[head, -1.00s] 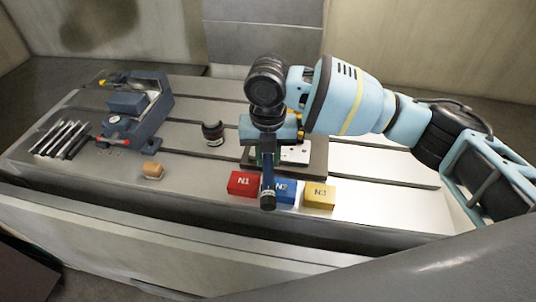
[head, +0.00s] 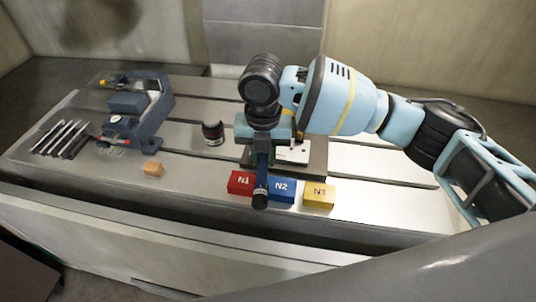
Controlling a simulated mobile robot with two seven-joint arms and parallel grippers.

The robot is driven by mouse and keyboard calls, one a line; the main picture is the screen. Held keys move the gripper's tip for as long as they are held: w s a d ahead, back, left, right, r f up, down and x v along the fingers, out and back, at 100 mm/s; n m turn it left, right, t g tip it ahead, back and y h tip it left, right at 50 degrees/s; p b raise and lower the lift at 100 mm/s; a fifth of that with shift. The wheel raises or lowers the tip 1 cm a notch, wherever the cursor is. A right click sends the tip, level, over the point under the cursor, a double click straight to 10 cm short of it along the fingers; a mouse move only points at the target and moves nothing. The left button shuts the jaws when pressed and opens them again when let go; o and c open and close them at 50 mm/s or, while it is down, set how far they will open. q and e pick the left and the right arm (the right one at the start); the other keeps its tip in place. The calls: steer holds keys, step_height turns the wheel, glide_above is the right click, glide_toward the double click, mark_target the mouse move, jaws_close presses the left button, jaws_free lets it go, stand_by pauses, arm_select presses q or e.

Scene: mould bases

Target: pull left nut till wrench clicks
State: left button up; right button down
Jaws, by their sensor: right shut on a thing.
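The wrench handle passes over the gap between the red N1 block and the blue N2 block. The mould base has a light top plate (head: 297,153) with small dark holes. The left nut and the wrench's head are hidden under the gripper and arm. My left gripper is not in view.
Red N1 (head: 239,183), blue N2 (head: 283,191) and yellow N3 (head: 319,196) blocks stand in front of the mould base.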

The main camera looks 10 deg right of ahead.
steer(key=a+m, duration=0.1)
steer(key=w+a+m, duration=0.1)
steer(key=a, duration=0.1)
steer(key=shift+w+r+m, duration=0.1)
steer(key=shift+w+m, duration=0.05)
steer(key=shift+m, duration=0.15)
steer(key=shift+w+a, duration=0.1)
steer(key=shift+a, duration=0.1)
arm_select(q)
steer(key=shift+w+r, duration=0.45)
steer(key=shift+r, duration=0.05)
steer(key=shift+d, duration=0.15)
arm_select(e)
steer(key=shift+m, duration=0.3)
